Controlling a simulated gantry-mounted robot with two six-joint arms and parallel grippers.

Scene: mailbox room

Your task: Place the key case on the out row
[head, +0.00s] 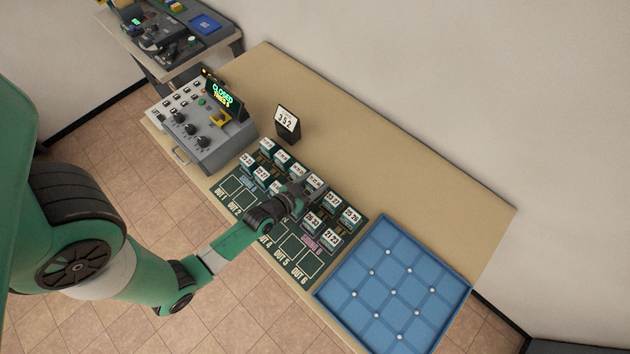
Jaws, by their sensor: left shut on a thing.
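Several small dark key cases with white number labels, one of them at the right end (351,216), stand in rows on a dark green board (228,214). The out row is the line of white-outlined spaces along the board's near edge, with OUT 5 (290,245) and OUT 6 (307,263) bare. My left gripper (296,190) is over the middle of the board among the cases, shut on a key case that it mostly hides. A white-labelled case (316,181) shows right beside its fingertips. My left wrist covers the middle out spaces. My right gripper is not in view.
A grey control box (205,147) with knobs and a display reading CLOSED stands left of the board. A small sign reading 352 (287,121) stands behind it. A blue divided tray (395,285) lies at the right. The table's back strip (400,165) is clear.

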